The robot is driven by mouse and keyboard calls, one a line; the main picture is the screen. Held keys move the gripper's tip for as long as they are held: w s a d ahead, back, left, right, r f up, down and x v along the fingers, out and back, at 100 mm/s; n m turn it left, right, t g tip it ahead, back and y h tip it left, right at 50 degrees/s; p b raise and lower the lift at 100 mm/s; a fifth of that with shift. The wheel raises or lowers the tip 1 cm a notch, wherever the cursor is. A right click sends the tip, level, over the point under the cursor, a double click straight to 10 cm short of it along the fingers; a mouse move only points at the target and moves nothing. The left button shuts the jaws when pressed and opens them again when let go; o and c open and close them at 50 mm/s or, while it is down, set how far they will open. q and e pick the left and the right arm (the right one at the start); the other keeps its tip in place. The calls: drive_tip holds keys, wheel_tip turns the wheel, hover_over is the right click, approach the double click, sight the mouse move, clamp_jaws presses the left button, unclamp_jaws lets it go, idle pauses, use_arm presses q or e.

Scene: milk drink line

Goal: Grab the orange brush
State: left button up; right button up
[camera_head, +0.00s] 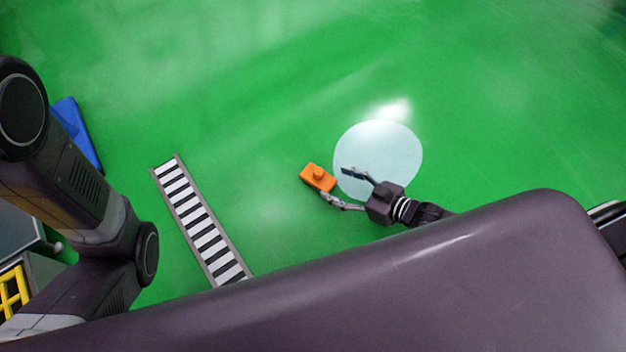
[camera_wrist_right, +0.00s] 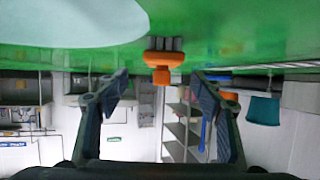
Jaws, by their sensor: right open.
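The orange brush (camera_head: 318,177) is a small block with a knob on top, lying on the green surface in the head view. In the right wrist view, which looks upside down, the brush (camera_wrist_right: 163,59) shows its grey bristles against the green. My right gripper (camera_head: 336,184) is open and empty, just right of the brush in the head view, one finger close to its edge. In the wrist view the brush lies beyond and between the spread fingertips of the gripper (camera_wrist_right: 160,84). Whether a finger touches it I cannot tell. My left gripper is out of view.
A pale round disc (camera_head: 405,150) lies beside the brush, partly under my right gripper. A black-and-white striped strip (camera_head: 196,215) lies to the left. A blue object (camera_head: 78,135) is at the far left, a yellow frame (camera_head: 13,290) at lower left. The green behind is clear.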

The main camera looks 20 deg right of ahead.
sight(323, 180)
drive_tip(key=shift+b+x, duration=0.9)
drive_tip(key=shift+x, duration=0.55)
drive_tip(key=b+x, duration=0.4)
drive_tip(key=shift+s+a+f, duration=0.1)
drive_tip(key=shift+s+f, duration=0.05)
drive_tip(key=shift+f, duration=0.2)
drive_tip(key=shift+w+a+b, duration=0.25)
drive_tip(key=shift+b, duration=0.05)
drive_tip(key=c, duration=1.3)
